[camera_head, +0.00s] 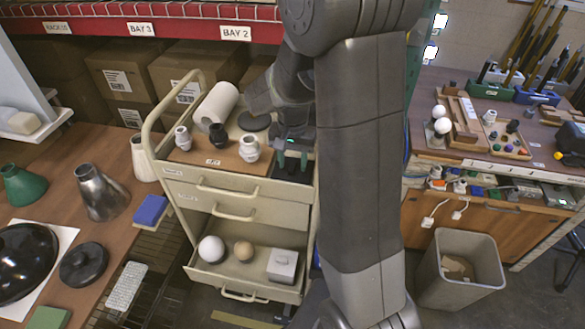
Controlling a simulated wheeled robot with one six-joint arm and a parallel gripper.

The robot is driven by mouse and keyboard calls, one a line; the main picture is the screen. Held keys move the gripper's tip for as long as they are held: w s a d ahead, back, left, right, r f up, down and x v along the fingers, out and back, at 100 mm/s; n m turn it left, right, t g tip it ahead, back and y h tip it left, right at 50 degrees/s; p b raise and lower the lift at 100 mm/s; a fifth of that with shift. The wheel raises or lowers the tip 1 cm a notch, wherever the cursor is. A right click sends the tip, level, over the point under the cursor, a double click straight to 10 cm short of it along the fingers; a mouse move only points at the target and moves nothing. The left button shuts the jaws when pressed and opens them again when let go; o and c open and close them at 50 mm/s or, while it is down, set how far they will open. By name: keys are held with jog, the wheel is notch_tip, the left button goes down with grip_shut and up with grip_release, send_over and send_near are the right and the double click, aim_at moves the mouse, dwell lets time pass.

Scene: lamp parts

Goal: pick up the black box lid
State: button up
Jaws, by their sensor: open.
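My gripper (291,160) hangs over the right end of the cart top, its green-tipped fingers pointing down and apart. A dark shape shows around and below the fingers; I cannot tell whether it is the black box lid, and nothing is clearly held. A flat, round black disc (254,120) lies on the cart top, left of my gripper. My arm hides the cart's right side.
The cart (228,192) carries a white roll (215,106) and several pale fittings. Its open lower drawer holds two balls and a grey box (282,265). Lamp shades stand on the left table. A bin (459,270) stands at right.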

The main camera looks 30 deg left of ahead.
jog(key=shift+f, duration=0.4)
jog(key=shift+c, duration=0.2)
grip_shut()
